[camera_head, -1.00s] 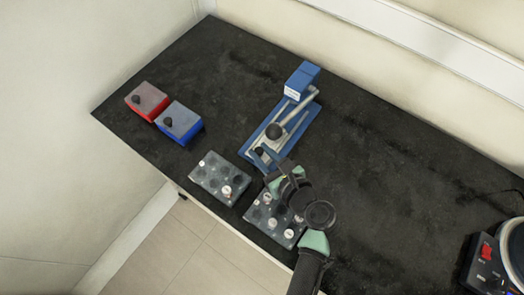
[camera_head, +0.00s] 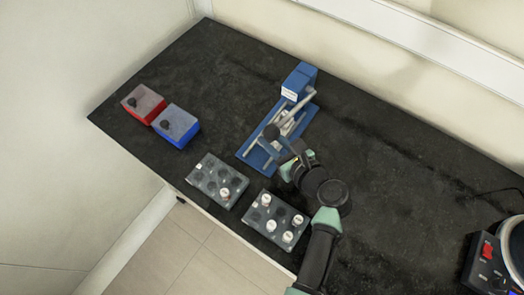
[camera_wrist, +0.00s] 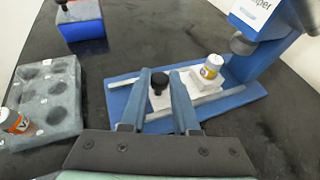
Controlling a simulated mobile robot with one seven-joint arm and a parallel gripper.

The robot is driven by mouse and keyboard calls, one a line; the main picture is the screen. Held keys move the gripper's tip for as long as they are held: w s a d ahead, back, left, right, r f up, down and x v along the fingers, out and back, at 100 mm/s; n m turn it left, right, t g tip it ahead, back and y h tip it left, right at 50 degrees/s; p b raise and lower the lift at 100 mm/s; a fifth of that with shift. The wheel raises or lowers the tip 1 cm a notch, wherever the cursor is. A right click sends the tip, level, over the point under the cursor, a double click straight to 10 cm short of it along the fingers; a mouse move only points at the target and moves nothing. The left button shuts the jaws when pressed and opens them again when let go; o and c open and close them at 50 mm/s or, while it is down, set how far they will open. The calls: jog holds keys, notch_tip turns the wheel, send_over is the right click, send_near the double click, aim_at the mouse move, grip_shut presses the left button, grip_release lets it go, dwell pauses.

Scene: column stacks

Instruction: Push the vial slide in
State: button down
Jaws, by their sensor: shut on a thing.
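The blue press (camera_head: 303,80) stands mid-table, and its base plate (camera_wrist: 235,101) fills the middle of the wrist view. On the plate is a white slide (camera_wrist: 190,82) with a black knob (camera_wrist: 158,77). A vial (camera_wrist: 211,67) with a white cap and yellow label stands upright on the slide, short of the press head (camera_wrist: 250,35). My gripper (camera_wrist: 162,76) is shut on the slide's knob, with one finger on each side. In the head view my gripper (camera_head: 284,150) is at the plate's near end, where the vial and slide are hard to make out.
A grey vial rack (camera_head: 217,180) and a second rack (camera_head: 276,220) lie near the front edge. A red box (camera_head: 143,103) and a blue box (camera_head: 177,124) stand at the left. A black device (camera_head: 490,262) is at the right. The table behind the press is bare.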

aim_at(281, 129)
jog(key=w+d, duration=0.2)
jog(key=w, duration=0.1)
jog(key=shift+d+f+b, duration=0.1)
jog(key=shift+b, duration=0.2)
jog(key=shift+d, duration=0.15)
jog(key=c, duration=0.7)
grip_release()
jog(key=shift+w, duration=0.15)
jog(key=shift+o, duration=0.2)
jog(key=p+v, duration=0.1)
jog(key=v, duration=1.2)
